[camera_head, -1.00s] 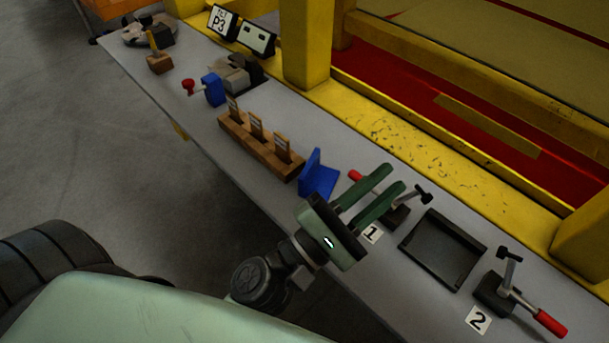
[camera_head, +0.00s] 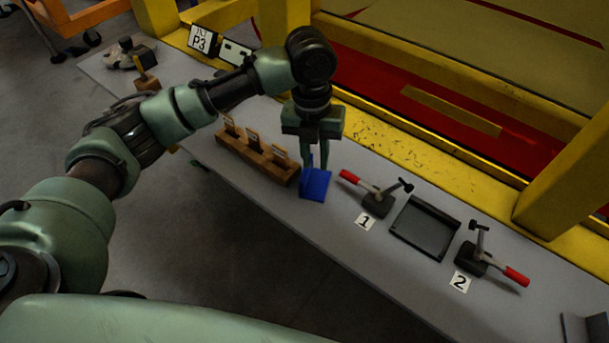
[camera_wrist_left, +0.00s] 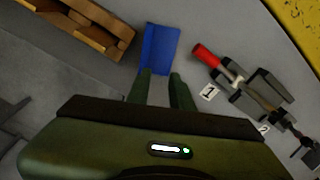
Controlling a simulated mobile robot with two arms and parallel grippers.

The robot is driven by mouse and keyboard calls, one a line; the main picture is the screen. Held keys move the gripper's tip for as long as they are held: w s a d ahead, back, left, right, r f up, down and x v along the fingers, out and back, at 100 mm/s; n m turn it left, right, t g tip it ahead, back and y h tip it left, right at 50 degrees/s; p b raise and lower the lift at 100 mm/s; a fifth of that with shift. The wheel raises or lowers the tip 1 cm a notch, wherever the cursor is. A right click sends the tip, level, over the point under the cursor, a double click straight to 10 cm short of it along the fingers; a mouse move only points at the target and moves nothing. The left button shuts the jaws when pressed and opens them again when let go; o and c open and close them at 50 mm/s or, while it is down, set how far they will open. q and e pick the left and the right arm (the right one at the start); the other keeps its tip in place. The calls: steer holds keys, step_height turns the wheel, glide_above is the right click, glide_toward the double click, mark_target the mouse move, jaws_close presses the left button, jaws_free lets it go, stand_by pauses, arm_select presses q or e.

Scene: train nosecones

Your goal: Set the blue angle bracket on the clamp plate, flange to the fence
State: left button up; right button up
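The blue angle bracket (camera_head: 315,184) sits on the grey bench, one flange flat and one upright. It also shows in the left wrist view (camera_wrist_left: 160,48). My left gripper (camera_head: 316,168) points down at the bracket from above. Its two fingers (camera_wrist_left: 162,80) are apart, with the tips at the bracket's near edge in the wrist view. I cannot tell whether they touch it or straddle the upright flange. The dark clamp plate (camera_head: 424,232) lies empty to the right, with a raised rim along its far edge. My right gripper is not in view.
Red-handled toggle clamps stand on both sides of the plate: clamp 1 (camera_head: 377,203) and clamp 2 (camera_head: 472,258). A wooden block with upright tags (camera_head: 256,163) is close left of the bracket. A yellow frame (camera_head: 400,150) runs along the bench's back.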

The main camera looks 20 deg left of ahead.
mark_target(305, 171)
arm_select(q)
steer(key=shift+w+a+r+m+y, duration=0.2)
steer(key=shift+a+r, duration=0.1)
steer(key=shift+a, duration=0.25)
steer(key=shift+w+a+r+m+y, duration=0.1)
steer(key=shift+w+a+r, duration=0.15)
steer(key=shift+a, duration=0.25)
steer(key=shift+a+f, duration=0.1)
steer(key=shift+a, duration=0.1)
steer(key=f, duration=0.2)
steer(key=f+p, duration=0.1)
steer(key=f, duration=0.1)
steer(key=f+p, duration=0.1)
steer(key=f, duration=0.1)
steer(key=shift+s+f, duration=0.15)
steer(key=shift+s, duration=0.15)
steer(key=shift+f, duration=0.55)
jaws_close()
steer(key=shift+w+d, duration=0.1)
